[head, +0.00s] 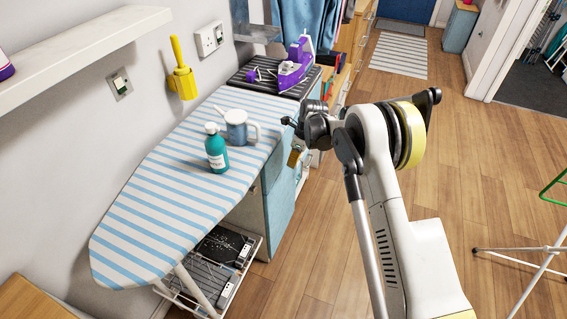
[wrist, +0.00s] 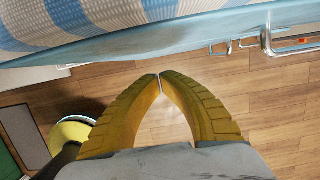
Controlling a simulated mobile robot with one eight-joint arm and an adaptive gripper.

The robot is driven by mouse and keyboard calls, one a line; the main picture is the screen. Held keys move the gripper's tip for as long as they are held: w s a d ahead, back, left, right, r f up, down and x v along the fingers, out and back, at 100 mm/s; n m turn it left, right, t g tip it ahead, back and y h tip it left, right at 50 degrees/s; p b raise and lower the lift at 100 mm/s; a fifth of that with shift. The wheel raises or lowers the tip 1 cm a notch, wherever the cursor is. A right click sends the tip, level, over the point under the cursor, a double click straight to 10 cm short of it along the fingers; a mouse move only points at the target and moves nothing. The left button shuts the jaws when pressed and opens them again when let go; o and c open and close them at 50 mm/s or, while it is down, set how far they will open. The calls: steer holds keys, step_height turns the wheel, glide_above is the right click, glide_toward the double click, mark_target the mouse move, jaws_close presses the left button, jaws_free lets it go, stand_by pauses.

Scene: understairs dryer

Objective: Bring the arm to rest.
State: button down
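My arm (head: 385,175) is raised at the right of the ironing board in the head view, bent over at its top. My gripper (wrist: 160,77) has two yellow ribbed fingers whose tips meet, with nothing between them. In the head view the gripper (head: 294,158) shows small, pointing down just off the right side of the ironing board (head: 140,235). In the wrist view the board's blue edge (wrist: 130,62) lies beyond the fingertips, with floor below. No contact between the gripper and the board shows.
A wire rack (head: 215,275) is underneath. A green-and-white folding frame (head: 540,255) stands right; wooden floor (head: 490,150) between is clear.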

steer(key=s+d+r+n+p, duration=0.1)
steer(key=s+d+r+n, duration=0.15)
steer(key=r, duration=0.55)
steer(key=s+d+r+n+t+p, duration=0.1)
steer(key=d+r+p, duration=0.15)
steer(key=r, duration=0.45)
steer(key=s+d+r+n+p, duration=0.1)
steer(key=s+d+r, duration=0.15)
steer(key=r, duration=0.55)
steer(key=s+d+r+n+t+h, duration=0.1)
steer(key=s+d+r+n, duration=0.2)
steer(key=s+r, duration=0.25)
steer(key=s+d+r+n+t, duration=0.1)
steer(key=s+d+r+n, duration=0.2)
steer(key=s+r, duration=0.25)
steer(key=s+d+n+t, duration=0.1)
steer(key=s+d+n, duration=0.3)
steer(key=s, duration=0.7)
steer(key=s+d+n+t+h, duration=0.1)
steer(key=s+d+n+t, duration=0.1)
steer(key=s+d+n, duration=0.2)
steer(key=s+n, duration=0.3)
steer(key=s, duration=0.3)
steer(key=shift+s+h, duration=0.3)
steer(key=shift+s, duration=0.1)
